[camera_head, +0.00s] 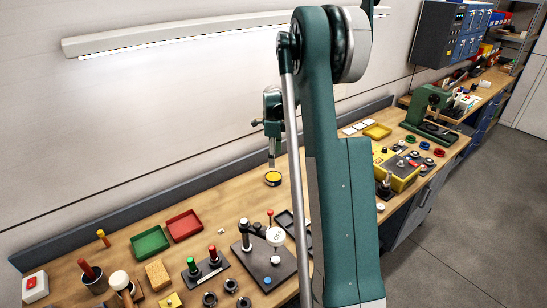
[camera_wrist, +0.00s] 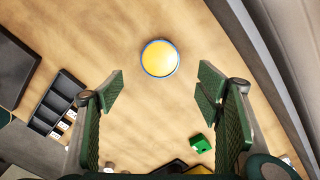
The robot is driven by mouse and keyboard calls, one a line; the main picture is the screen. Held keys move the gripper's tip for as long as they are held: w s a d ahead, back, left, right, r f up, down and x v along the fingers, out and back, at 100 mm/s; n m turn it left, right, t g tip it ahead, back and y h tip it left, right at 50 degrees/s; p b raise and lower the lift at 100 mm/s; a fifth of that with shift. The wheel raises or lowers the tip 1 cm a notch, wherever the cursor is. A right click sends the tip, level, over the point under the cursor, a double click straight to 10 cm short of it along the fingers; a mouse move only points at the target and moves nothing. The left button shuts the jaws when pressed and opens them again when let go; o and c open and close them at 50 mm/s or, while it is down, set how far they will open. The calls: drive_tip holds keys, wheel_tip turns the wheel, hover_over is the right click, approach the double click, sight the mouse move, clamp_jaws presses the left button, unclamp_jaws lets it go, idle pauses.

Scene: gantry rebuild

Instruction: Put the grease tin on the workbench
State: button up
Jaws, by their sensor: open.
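A round yellow tin, likely the grease tin (camera_head: 273,178), sits on the wooden workbench (camera_head: 215,196) towards the back edge. In the wrist view the tin (camera_wrist: 159,58) shows from above as a yellow disc with a blue rim, lying just beyond and between my fingertips. My gripper (camera_wrist: 160,88) is open and empty, with green ribbed fingers on either side.
Red (camera_head: 184,225) and green (camera_head: 150,241) trays stand to the left. A dark plate with a gauge (camera_head: 276,237) is in front. A dark compartment tray (camera_wrist: 57,100) lies left in the wrist view. Bare wood surrounds the tin. My arm hides part of the bench.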

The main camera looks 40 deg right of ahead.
drive_tip(key=s+a+r+n+t, duration=0.2)
drive_tip(key=s+a+r+n, duration=0.45)
drive_tip(key=a+r, duration=0.5)
drive_tip(key=s+a+r+n+t, duration=0.1)
drive_tip(key=s+a+r+n, duration=0.6)
drive_tip(key=a, duration=0.7)
drive_tip(key=s+a+n+t, duration=0.2)
drive_tip(key=s+a+n, duration=0.4)
drive_tip(key=s, duration=0.6)
drive_tip(key=s+a+n+t, duration=0.2)
drive_tip(key=s+a+n, duration=0.5)
drive_tip(key=s+a, duration=0.4)
drive_tip(key=shift+s+a+f, duration=0.25)
drive_tip(key=shift+s+f, duration=0.1)
drive_tip(key=shift+s, duration=0.25)
